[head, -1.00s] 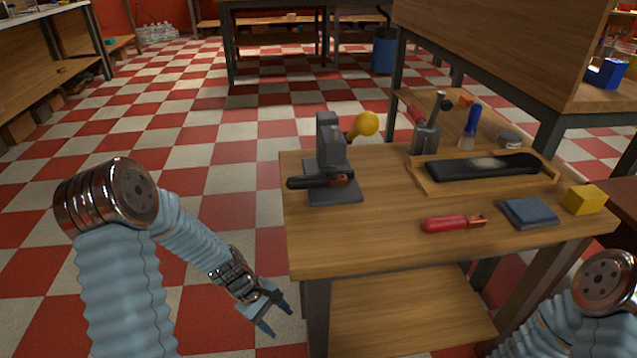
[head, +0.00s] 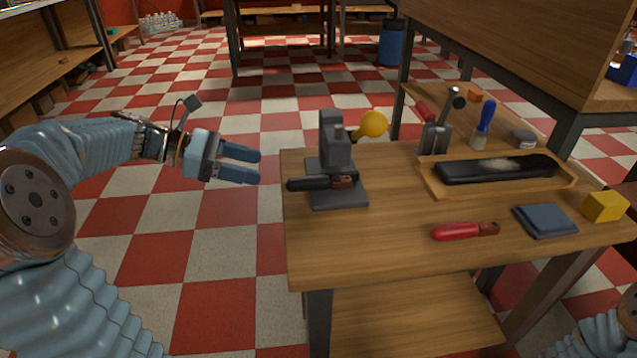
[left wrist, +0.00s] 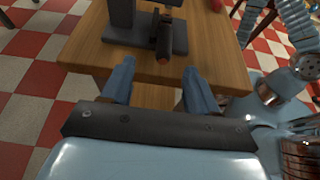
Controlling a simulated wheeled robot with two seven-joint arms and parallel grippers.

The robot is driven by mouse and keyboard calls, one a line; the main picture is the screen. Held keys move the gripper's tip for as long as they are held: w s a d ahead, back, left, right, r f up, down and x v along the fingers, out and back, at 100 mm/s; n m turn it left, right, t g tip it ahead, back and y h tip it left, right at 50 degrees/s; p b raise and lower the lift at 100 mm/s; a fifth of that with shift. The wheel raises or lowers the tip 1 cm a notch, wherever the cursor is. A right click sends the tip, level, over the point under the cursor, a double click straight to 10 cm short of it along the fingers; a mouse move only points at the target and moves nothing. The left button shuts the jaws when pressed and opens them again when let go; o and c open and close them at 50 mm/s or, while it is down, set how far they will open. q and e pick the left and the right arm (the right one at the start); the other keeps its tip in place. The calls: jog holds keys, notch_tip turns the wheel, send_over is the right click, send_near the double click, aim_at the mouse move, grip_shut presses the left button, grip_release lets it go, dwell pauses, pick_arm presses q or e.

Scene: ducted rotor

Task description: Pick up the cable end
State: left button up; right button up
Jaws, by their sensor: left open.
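A dark cylinder with a copper-orange tip (head: 310,183), which looks like the cable end, lies across the base of a grey press (head: 335,150) at the table's left side. It also shows in the left wrist view (left wrist: 164,40), its orange tip pointing toward my gripper. My left gripper (head: 257,167) is open and empty, off the table's left edge, its fingers pointing right toward the press. In the left wrist view its two fingers (left wrist: 160,76) stand apart, with the cylinder beyond the gap between them. My right gripper is not seen; only part of that arm shows.
The wooden table (head: 400,225) holds a red-handled tool (head: 465,231), a dark folded cloth (head: 545,220), a yellow block (head: 604,206) and a wooden tray (head: 430,188). The press has a yellow knob (head: 374,123).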

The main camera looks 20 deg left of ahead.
aim_at(294, 179)
pick_arm(q)
jog(key=x, duration=0.3)
jog(key=shift+w+d+f, duration=0.15)
jog(key=shift+d+f, duration=0.1)
jog(key=shift+d, duration=0.05)
jog(key=x, duration=0.5)
jog(key=shift+s+d+b, duration=0.25)
jog(key=shift+d+b, duration=0.05)
jog(key=shift+d, duration=0.05)
jog(key=c, duration=1.1)
jog(key=shift+r, duration=0.1)
